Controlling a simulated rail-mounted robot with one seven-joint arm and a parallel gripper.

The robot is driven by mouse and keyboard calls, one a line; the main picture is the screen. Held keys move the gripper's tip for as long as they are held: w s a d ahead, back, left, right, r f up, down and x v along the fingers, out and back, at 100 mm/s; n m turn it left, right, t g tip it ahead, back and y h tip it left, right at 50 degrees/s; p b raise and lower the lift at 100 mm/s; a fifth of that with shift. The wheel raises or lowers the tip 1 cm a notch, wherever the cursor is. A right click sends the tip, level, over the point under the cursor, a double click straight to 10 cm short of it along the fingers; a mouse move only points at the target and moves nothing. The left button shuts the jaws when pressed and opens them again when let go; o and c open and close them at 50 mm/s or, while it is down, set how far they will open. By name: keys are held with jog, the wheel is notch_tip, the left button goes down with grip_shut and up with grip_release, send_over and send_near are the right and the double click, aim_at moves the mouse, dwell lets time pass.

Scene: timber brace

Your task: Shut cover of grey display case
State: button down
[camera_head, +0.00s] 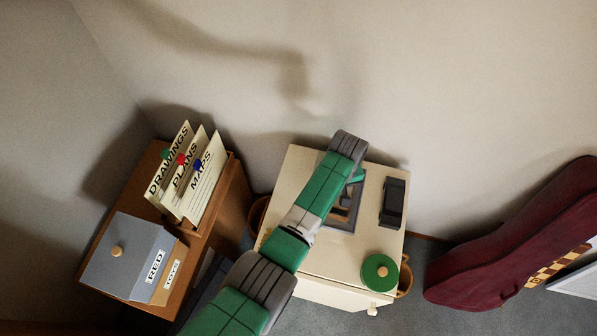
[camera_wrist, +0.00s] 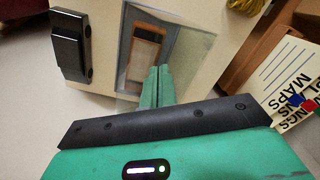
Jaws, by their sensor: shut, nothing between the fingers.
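The grey display case (camera_head: 345,215) lies on top of a cream cabinet, partly hidden behind my arm in the head view. The wrist view shows the case (camera_wrist: 181,50) with its grey rim and a brown and pale object (camera_wrist: 146,47) inside. I cannot clearly make out the cover or its angle; a faint see-through edge shows near the fingers in the wrist view. My gripper (camera_wrist: 157,72) is shut and empty, its fingertips over the near edge of the case in that view. In the head view, my gripper (camera_head: 357,176) is mostly hidden behind my wrist. Contact cannot be told.
A black object (camera_head: 393,202) and a round green lid (camera_head: 380,272) are on the cream cabinet (camera_head: 310,160). To the left, a brown stand holds a grey box labelled RED (camera_head: 125,257) and upright file cards (camera_head: 183,175). A maroon instrument case (camera_head: 510,240) is at right.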

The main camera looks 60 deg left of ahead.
aim_at(352, 196)
jog(key=shift+w+d+f+b, duration=0.2)
jog(key=shift+w+d+b, duration=0.15)
jog(key=shift+w+d, duration=0.25)
jog(key=shift+f, duration=0.1)
jog(key=shift+w+d+f+b, duration=0.25)
jog(key=shift+w+d+b, duration=0.2)
jog(key=shift+d+b, duration=0.05)
dwell(0.5)
jog(key=shift+w+d+f+b, duration=0.35)
jog(key=shift+w+d+b, duration=0.2)
jog(key=shift+d+b, duration=0.05)
